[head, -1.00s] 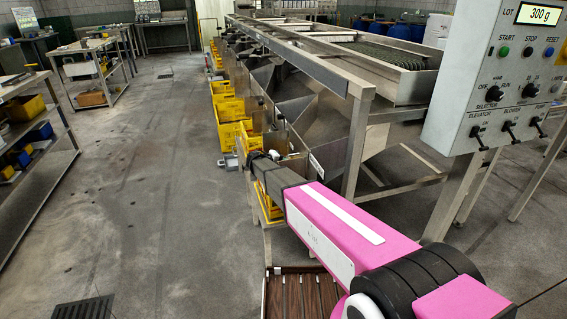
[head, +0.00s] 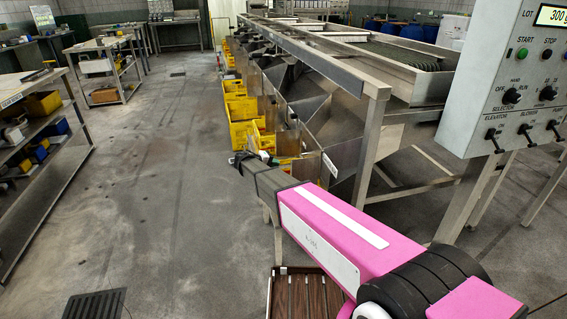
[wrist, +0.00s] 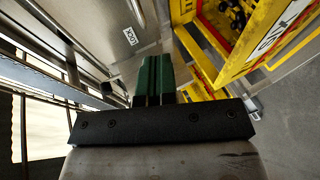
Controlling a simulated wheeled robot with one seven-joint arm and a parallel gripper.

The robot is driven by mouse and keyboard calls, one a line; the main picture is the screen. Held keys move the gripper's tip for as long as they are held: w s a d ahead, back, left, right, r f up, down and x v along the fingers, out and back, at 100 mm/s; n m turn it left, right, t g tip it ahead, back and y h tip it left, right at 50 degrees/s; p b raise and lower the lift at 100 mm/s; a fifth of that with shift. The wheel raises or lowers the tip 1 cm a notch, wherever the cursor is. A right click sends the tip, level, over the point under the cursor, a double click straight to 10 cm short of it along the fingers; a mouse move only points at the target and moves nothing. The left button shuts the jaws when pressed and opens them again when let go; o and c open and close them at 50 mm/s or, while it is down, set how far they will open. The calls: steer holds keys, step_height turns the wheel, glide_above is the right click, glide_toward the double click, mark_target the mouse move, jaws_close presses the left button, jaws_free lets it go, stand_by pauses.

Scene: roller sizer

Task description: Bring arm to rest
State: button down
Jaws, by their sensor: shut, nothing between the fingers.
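My arm reaches forward from the lower right of the head view, its pink and dark links extended low beside the sizing machine (head: 345,80). My gripper (head: 243,158) is at the far end of the arm, small and dark, over the aisle side of the machine's crate row. In the wrist view, my gripper (wrist: 154,75) shows as two dark green fingers close together in front of a black bar. The fingers are shut with nothing visible between them. A yellow crate (wrist: 235,70) holding dark round items lies to their right, apart from them.
Yellow crates (head: 240,110) line the machine's left side. A grey control panel (head: 500,90) stands at the right. A metal shelf rack (head: 62,150) with bins stands at the left, with a trolley (head: 108,65) beyond. The aisle floor (head: 150,190) between is clear. A floor drain (head: 95,303) is at lower left.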

steer(key=s+d+f+m+g+y, duration=0.25)
steer(key=s+d+g+y, duration=0.2)
steer(key=s+d, duration=1)
steer(key=s+d+m+g+y, duration=0.1)
steer(key=s+d+y, duration=0.2)
steer(key=s+d, duration=0.2)
steer(key=s+d+m+g+y, duration=0.2)
steer(key=s+d+y, duration=0.2)
steer(key=s, duration=0.7)
steer(key=shift+d, duration=0.95)
steer(key=shift+a+r, duration=0.1)
